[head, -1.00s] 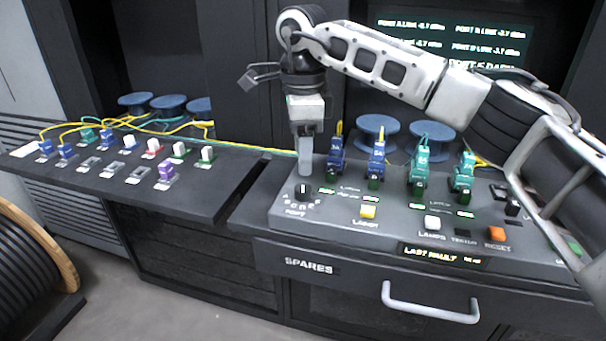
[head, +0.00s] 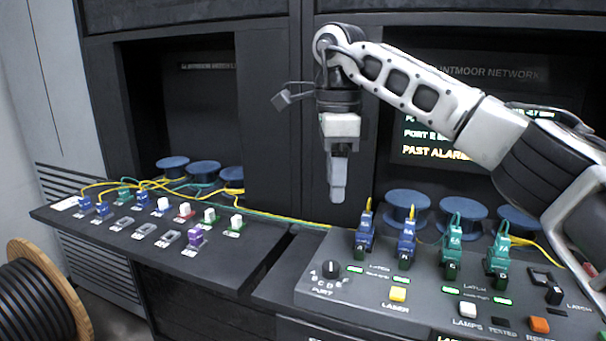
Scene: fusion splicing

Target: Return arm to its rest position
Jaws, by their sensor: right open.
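My right arm comes in from the right in the head view, and its gripper (head: 338,192) points down. The gripper hangs in the air above the back left of the grey control panel (head: 350,292), behind and above the black port knob (head: 331,269). It touches nothing that I can see and holds nothing. Its fingers are seen edge-on and overlap, so the gap between them is hidden. My left gripper is not in the picture.
Blue plugs (head: 406,243) and green plugs (head: 453,246) stand upright on the panel, right of the gripper. A dark shelf (head: 110,228) at left holds several small connectors. Blue spools (head: 408,205) stand behind. A screen (head: 420,135) is partly hidden by my arm. A cable drum (head: 40,300) stands lower left.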

